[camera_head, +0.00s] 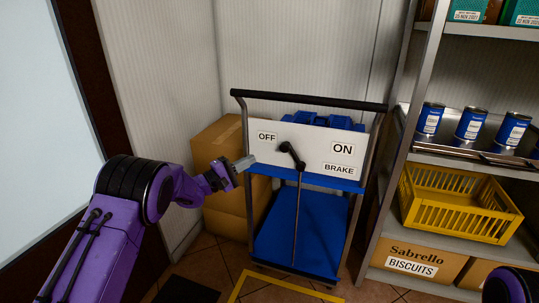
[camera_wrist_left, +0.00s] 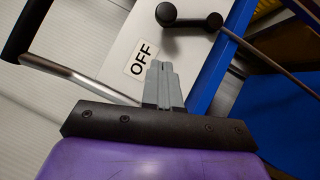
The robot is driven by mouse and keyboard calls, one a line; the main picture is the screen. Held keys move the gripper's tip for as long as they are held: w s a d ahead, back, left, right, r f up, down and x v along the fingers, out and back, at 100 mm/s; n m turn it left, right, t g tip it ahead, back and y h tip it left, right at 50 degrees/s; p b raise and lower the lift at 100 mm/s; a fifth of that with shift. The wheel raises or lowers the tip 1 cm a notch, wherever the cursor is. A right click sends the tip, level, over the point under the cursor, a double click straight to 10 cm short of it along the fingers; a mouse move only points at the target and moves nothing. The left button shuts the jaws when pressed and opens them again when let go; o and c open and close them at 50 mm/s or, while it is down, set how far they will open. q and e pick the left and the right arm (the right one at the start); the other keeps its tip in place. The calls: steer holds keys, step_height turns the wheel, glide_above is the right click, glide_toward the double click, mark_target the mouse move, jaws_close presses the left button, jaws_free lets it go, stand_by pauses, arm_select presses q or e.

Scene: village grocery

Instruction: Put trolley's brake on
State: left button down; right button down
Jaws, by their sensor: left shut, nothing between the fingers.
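The trolley (camera_head: 260,229) stands against the wall, with a black handle bar, blue decks and a white panel marked OFF on the left and ON and BRAKE on the right. Its black brake lever (camera_head: 292,155) sits on a thin rod, and its top end tilts toward the OFF side. In the left wrist view the lever (camera_wrist_left: 190,18) lies beyond the fingertips. My left gripper (camera_head: 246,162) is shut and empty, left of the lever, near the panel's lower left and apart from the lever. My right gripper is not in view; a dark part at the lower right may be mine.
Cardboard boxes (camera_head: 217,150) stand left of the trolley. A metal shelf on the right holds blue cans (camera_head: 470,125), a yellow crate (camera_head: 415,205) and a biscuits box (camera_head: 405,262). Yellow tape (camera_head: 236,290) marks the tiled floor in front.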

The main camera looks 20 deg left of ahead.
arm_select(q)
steer(key=w+d+r, duration=0.2)
steer(key=w+d, duration=0.1)
steer(key=d, duration=0.3)
steer(key=shift+w+d, duration=0.15)
steer(key=shift+w, duration=0.25)
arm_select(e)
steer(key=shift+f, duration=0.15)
arm_select(q)
steer(key=shift+r, duration=0.1)
